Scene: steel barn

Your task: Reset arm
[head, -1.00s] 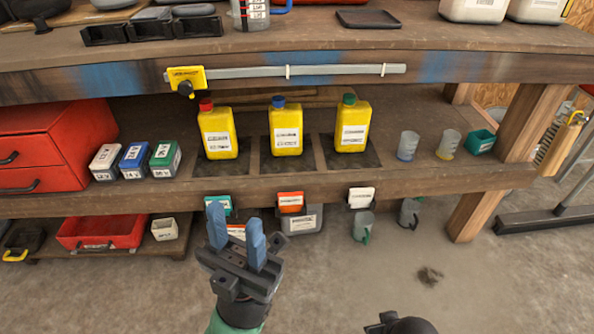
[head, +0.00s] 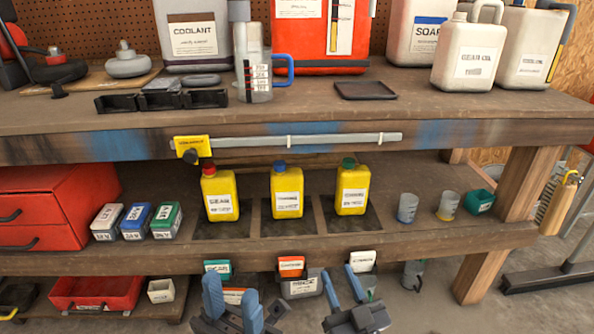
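My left gripper (head: 231,300) is at the bottom of the head view, in front of the lower shelf's edge. Its two blue fingers are spread apart with nothing between them. My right gripper (head: 343,286) is to its right, also low in the view. Its blue fingers are apart and I see nothing held between them. Both are clear of the yellow bottles, which have a red cap (head: 219,193), a blue cap (head: 287,192) and a green cap (head: 352,188) and stand upright in shelf bays.
The wooden workbench top (head: 440,105) holds a measuring jug (head: 255,75), a black tray (head: 364,90) and large canisters. The shelf holds a red drawer unit (head: 40,205), small labelled boxes and cups (head: 407,208). A red bin (head: 95,292) sits below.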

